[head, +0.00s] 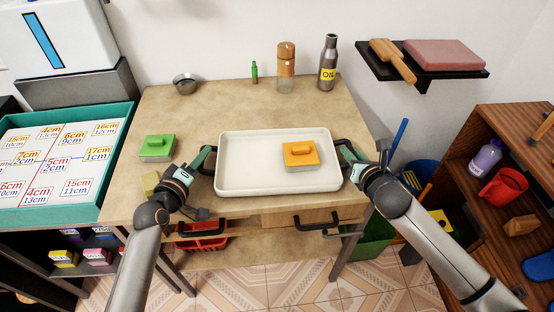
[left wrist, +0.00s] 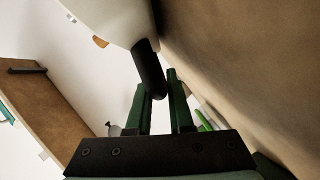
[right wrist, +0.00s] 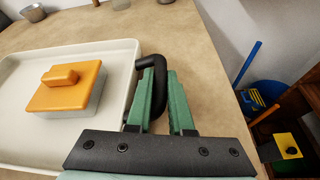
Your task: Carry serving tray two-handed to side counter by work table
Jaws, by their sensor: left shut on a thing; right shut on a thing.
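A white serving tray (head: 235,184) with black handles is at the front middle of the work table (head: 205,110). A box with an orange lid (head: 300,155) sits on the right half of the tray. My left gripper (head: 207,158) is shut on the tray's left handle, which also shows between the fingers in the left wrist view (left wrist: 150,72). My right gripper (head: 345,153) is shut on the right handle, seen clearly in the right wrist view (right wrist: 158,75). I cannot tell whether the tray touches the table.
A green-lidded box (head: 157,147) stands left of the tray. A metal bowl (head: 186,84), a green bottle (head: 254,72), a wooden-topped mill (head: 286,65) and an oil bottle (head: 328,62) stand at the back. A wooden shelf unit (head: 512,125) is at the right.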

